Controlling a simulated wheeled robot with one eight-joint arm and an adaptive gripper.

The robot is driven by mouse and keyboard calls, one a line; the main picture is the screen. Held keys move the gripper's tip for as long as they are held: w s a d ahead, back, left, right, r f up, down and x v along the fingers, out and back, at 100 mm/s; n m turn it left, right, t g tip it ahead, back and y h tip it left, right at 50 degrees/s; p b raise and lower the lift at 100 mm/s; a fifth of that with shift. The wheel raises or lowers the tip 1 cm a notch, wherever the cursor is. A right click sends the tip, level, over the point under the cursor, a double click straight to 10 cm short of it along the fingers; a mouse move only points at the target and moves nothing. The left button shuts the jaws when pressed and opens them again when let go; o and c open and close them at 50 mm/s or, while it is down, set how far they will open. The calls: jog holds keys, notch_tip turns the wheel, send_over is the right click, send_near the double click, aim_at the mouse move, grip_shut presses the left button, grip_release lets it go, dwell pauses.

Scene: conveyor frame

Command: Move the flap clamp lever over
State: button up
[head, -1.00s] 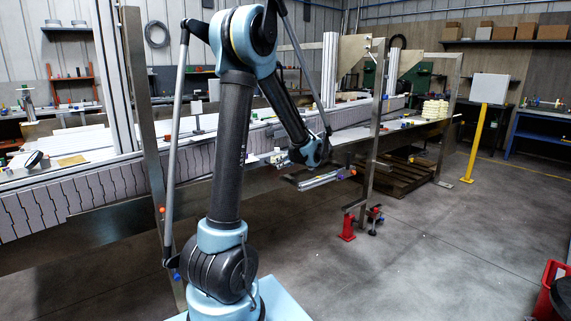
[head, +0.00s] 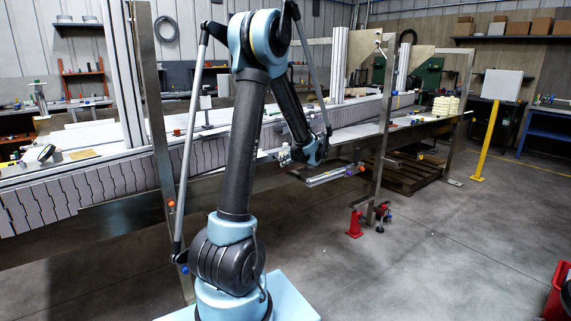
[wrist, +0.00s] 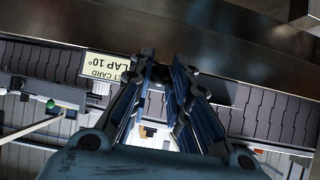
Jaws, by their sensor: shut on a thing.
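My gripper (wrist: 163,68) shows in the wrist view with its two blue-and-black fingers drawn together at the tips. It is shut on a small dark grey piece (wrist: 160,74) at the flap plate, which I take as the flap clamp lever; the fingers hide most of it. A cream label (wrist: 104,66) reading "...T CARD" and "...LAP 10°" lies just left of the fingertips. In the head view my gripper (head: 285,157) is at the near side of the conveyor, too small there to show the lever.
The grey-slatted conveyor (head: 100,186) runs along the frame. Metal rails (head: 325,178) with an orange knob (head: 362,168) stick out right of my gripper.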

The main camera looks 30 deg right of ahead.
jog(key=shift+w+r, duration=0.2)
jog(key=shift+r, duration=0.8)
jog(key=shift+w+r, duration=0.5)
jog(key=shift+r, duration=0.5)
jog(key=shift+w+r, duration=0.75)
jog(key=shift+a, duration=0.1)
